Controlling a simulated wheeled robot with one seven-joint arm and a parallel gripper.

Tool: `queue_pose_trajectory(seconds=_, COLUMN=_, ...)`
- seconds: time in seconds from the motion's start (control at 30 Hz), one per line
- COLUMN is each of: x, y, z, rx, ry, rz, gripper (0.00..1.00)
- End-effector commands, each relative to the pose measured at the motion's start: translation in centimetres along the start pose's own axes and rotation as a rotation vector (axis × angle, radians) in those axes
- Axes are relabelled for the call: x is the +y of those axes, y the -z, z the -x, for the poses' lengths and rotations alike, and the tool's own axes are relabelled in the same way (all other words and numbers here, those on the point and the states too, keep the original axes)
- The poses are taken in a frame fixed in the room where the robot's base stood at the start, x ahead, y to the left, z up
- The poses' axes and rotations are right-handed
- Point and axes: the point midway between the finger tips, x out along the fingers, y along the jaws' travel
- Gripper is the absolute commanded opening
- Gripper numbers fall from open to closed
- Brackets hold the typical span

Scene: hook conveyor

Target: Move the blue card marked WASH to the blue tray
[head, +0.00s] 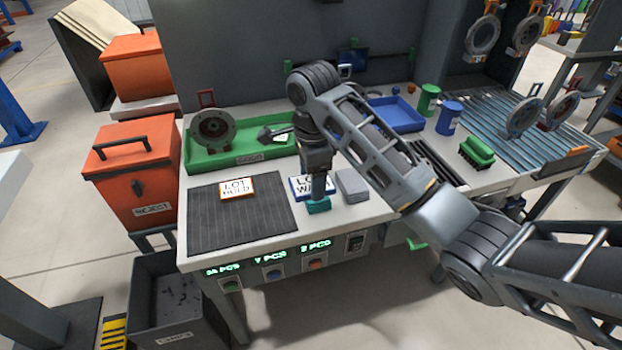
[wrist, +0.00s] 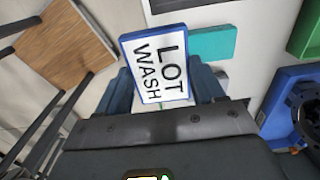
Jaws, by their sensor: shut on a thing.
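The blue-edged white card marked LOT WASH (head: 298,188) stands upright at the front middle of the bench, partly covered by my gripper (head: 318,188) in the head view. In the wrist view the card (wrist: 158,65) sits between the two fingers of my gripper (wrist: 165,88), which is shut on it, with its lettering facing the camera. I cannot tell whether its lower edge touches the bench. The blue tray (head: 412,124) lies farther back and to the right, behind my arm, which hides part of it.
A teal block (head: 318,206) and a grey block (head: 352,185) are close to the card. An orange card marked LOT HOLD (head: 237,188) is on the dark mat (head: 220,232). A green tray (head: 197,160) is behind. Green (head: 428,98) and blue (head: 448,120) cans stand right of the blue tray.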

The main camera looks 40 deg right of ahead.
Motion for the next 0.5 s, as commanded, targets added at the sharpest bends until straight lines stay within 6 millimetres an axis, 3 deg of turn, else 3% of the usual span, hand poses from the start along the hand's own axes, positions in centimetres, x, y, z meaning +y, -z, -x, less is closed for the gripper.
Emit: queue_pose_trajectory(seconds=0.5, x=0.0, y=0.1, z=1.8, rx=0.002, ry=-0.002, rz=0.000, gripper=0.39)
